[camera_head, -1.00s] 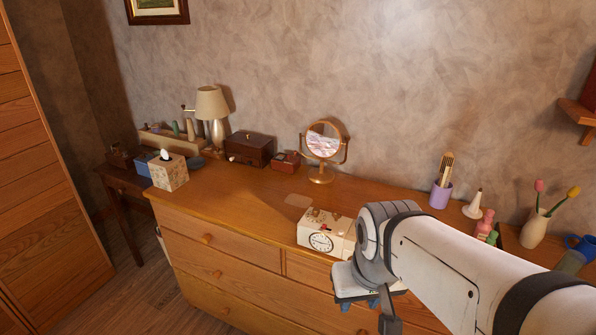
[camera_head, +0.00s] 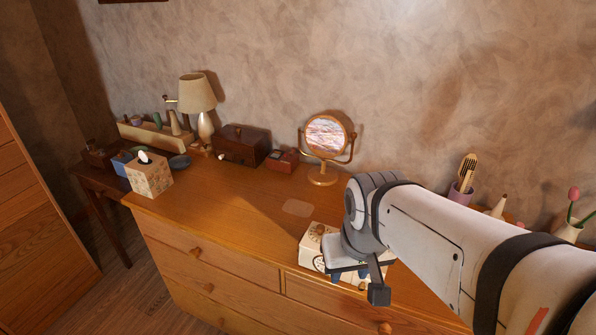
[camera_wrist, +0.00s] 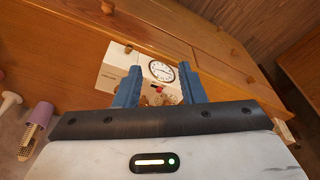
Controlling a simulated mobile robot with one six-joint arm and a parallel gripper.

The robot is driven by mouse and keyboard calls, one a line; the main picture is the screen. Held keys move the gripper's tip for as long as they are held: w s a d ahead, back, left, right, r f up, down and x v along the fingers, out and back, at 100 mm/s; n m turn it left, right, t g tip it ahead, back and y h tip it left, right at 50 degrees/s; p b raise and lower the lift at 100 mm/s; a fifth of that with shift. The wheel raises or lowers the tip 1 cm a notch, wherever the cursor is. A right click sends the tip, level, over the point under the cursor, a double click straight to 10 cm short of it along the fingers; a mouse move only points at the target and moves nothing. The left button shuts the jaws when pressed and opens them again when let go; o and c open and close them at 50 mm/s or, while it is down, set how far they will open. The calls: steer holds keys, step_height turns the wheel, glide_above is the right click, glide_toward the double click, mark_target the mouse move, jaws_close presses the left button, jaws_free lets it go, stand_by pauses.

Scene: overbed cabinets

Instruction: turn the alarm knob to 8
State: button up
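The alarm clock is a white box (camera_head: 311,246) on the front of the dresser top. It also shows in the wrist view (camera_wrist: 116,79), with a round white dial (camera_wrist: 161,71) and a small red part and tan knob-like parts (camera_wrist: 160,94) close to the dial. Which of these is the alarm knob, and its setting, I cannot tell. My gripper (camera_wrist: 158,68) is open, its two blue fingers spread apart with the clock seen between them. In the head view my gripper (camera_head: 349,275) hides much of the clock. I see nothing held; contact with the clock is unclear.
A round mirror (camera_head: 327,135) stands behind the clock on the dresser (camera_head: 235,205). A dark wooden box (camera_head: 243,146), lamp (camera_head: 198,95) and tissue box (camera_head: 150,176) are to the left. A purple cup with a brush (camera_head: 461,190) is to the right.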

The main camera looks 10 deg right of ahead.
steer(key=shift+o, duration=0.5)
steer(key=shift+a, duration=0.15)
steer(key=m+g+p, duration=0.3)
steer(key=m+p, duration=0.3)
steer(key=p, duration=0.1)
glide_above(320, 227)
steer(key=shift+f, duration=0.9)
step_height(320, 227, down, 8)
steer(key=shift+r+p, duration=0.25)
steer(key=shift+p, duration=0.15)
steer(key=shift+c, duration=0.5)
jaws_close()
